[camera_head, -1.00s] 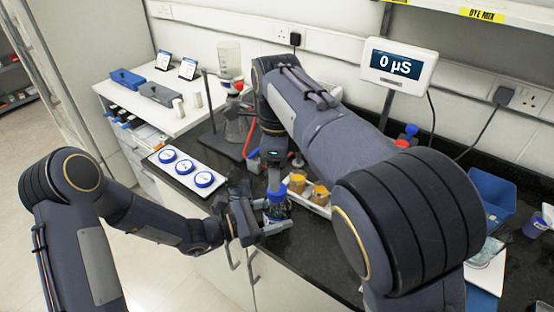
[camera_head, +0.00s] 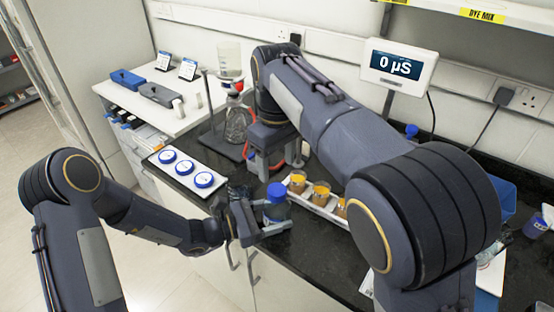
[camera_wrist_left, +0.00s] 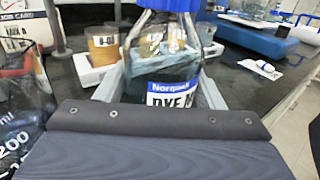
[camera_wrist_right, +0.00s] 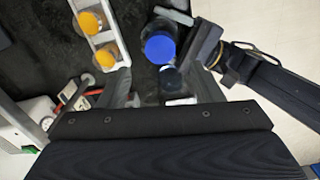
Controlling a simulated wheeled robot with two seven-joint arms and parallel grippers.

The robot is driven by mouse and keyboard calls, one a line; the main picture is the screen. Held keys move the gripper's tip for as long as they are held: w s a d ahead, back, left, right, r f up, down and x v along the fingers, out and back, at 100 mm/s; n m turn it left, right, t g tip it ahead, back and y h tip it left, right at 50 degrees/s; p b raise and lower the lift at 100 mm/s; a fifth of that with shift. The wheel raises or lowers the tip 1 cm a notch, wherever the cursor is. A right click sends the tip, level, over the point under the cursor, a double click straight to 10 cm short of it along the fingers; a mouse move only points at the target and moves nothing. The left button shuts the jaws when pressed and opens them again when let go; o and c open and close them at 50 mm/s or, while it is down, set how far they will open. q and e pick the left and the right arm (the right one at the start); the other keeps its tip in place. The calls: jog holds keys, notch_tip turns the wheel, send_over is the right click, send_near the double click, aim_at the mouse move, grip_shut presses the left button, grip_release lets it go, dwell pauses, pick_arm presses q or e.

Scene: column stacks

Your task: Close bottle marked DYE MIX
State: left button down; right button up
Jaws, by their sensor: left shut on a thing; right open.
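The bottle marked DYE MIX (camera_wrist_left: 170,65) is clear, with a white and blue label and dark liquid inside. It stands upright over the black bench's front edge region. Its blue cap (camera_head: 276,191) sits on top of the neck; I cannot tell how tight it is. My left gripper (camera_head: 274,226) is shut around the bottle's body. My right gripper (camera_head: 262,175) is open and empty, behind and above the bottle, apart from the cap. In the right wrist view the cap (camera_wrist_right: 159,48) shows beyond the open fingers.
A white rack (camera_head: 328,208) with amber-filled jars stands just right of the bottle. A white panel (camera_head: 186,182) with three blue discs lies to the left. A flask (camera_head: 237,125) on a stand is behind. A 0 µS meter (camera_head: 398,63) is at the back.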

aim_at(277, 189)
jog(key=shift+n, duration=0.9)
jog(key=shift+f, duration=4)
jog(key=c, duration=1)
jog(key=m, duration=0.8)
jog(key=o, duration=1.2)
jog(key=shift+c, duration=0.2)
